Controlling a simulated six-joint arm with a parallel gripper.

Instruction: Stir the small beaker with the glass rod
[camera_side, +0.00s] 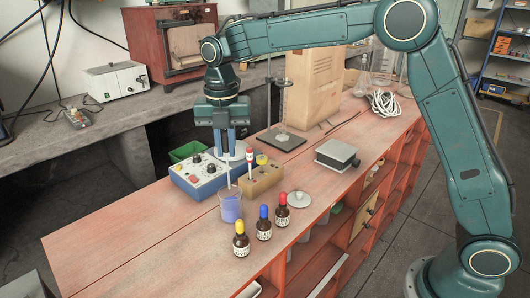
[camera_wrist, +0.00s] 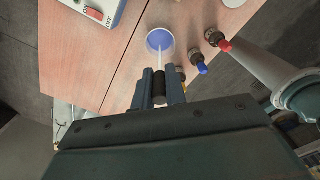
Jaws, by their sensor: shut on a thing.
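The small beaker (camera_side: 231,210) holds blue-violet liquid and stands upright on the red-brown bench top. In the wrist view the beaker (camera_wrist: 152,34) is ahead of my fingers, its round opening facing the camera. My gripper (camera_side: 225,152) is above the beaker, pointing down. In the wrist view my gripper (camera_wrist: 160,88) is shut on the dark grip of the glass rod. The pale, thin glass rod (camera_wrist: 160,60) runs from that grip to the beaker's opening, and its lower end shows against the blue liquid. How deep the tip sits is hard to tell.
A blue control box (camera_side: 198,178) stands close left of the beaker, and a wooden block (camera_side: 262,180) with coloured-top pieces stands behind right. Dropper bottles with yellow (camera_side: 241,243), blue (camera_side: 263,226) and red (camera_side: 282,212) tops stand in front. The bench's left end is clear.

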